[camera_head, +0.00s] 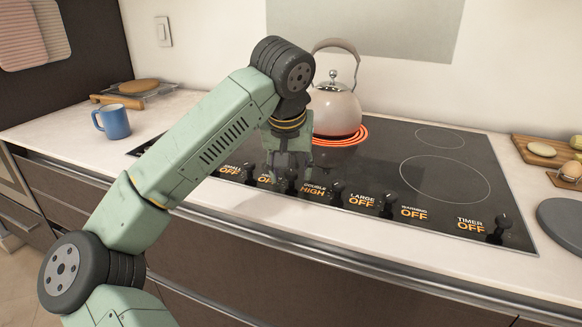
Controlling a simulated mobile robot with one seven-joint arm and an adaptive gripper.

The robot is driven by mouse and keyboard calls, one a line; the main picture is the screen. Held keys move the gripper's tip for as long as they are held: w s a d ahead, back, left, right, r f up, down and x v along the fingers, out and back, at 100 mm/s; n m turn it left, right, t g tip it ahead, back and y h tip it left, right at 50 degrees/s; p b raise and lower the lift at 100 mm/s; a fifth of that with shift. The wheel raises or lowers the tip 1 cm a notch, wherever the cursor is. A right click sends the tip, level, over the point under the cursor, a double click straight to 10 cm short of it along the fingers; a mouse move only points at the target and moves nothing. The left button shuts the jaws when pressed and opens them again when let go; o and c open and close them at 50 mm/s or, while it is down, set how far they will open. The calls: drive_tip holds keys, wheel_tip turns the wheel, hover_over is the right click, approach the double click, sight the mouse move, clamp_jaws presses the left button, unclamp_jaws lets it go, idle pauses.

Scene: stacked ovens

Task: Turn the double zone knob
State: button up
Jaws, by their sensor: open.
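The double zone knob (337,190) is a small dark knob on the front edge of the black cooktop, just right of the orange label (313,189) reading "DOUBLE HIGH". A ring under the kettle (337,108) glows red. My gripper (288,180) points down over the knob row, left of the double knob, and partly covers the label to its left. Its fingers look apart, with nothing seen between them. I cannot tell whether a finger touches a knob.
The large zone knob (387,204) and timer knob (503,226) are to the right, with labels reading OFF. A blue mug (113,121) stands on the left counter. A wooden board (548,151) with food lies at right. The right cooktop is clear.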

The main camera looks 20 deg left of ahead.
drive_tip(key=shift+c, duration=0.4)
clamp_jaws()
